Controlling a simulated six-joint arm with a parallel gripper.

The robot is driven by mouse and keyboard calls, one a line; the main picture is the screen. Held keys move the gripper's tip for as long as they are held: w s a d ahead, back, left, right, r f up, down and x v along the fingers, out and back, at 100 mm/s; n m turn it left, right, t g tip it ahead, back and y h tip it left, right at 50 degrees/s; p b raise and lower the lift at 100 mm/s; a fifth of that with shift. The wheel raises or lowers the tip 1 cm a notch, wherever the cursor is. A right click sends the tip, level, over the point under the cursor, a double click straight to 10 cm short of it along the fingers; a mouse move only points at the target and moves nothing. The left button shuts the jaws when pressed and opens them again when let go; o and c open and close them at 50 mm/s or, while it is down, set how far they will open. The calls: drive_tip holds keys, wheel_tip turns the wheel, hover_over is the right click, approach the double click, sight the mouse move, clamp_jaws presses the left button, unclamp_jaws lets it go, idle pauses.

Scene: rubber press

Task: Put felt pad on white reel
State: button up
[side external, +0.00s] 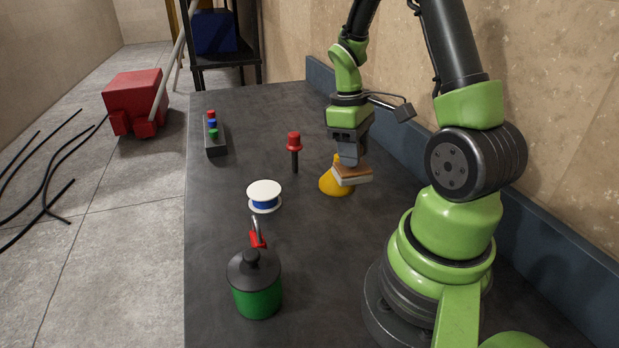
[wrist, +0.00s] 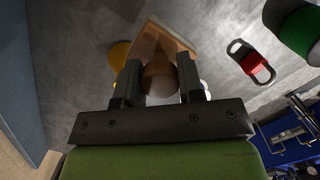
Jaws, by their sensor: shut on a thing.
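The felt pad (side external: 352,174) is a flat block with a brown wooden top and a pale underside. In the wrist view the pad (wrist: 152,42) shows beyond my gripper (wrist: 160,78), slightly turned, with the knob between the fingers. The white reel (side external: 264,188), with white flanges and a blue middle, stands on the bench left of the pad. In the wrist view the reel is mostly hidden; only a pale edge shows beside the right finger.
An orange cone (side external: 334,184) stands beside the pad. A red-topped black post (side external: 294,150) stands behind the reel. A red padlock (side external: 258,239) and a green pot with a dark lid (side external: 256,293) are in front of it. A button box (side external: 216,137) lies at the back left.

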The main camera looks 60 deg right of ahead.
drive_tip(key=w+r, duration=0.2)
drive_tip(key=w, duration=0.8)
drive_tip(key=r, duration=0.2)
hover_over(264, 189)
drive_tip(key=shift+n, duration=0.3)
wheel_tip(264, 189, down, 10)
drive_tip(key=shift+a+r, duration=0.1)
drive_tip(key=o, duration=1)
drive_tip(key=shift+f, duration=0.2)
drive_tip(key=shift+c, duration=0.2)
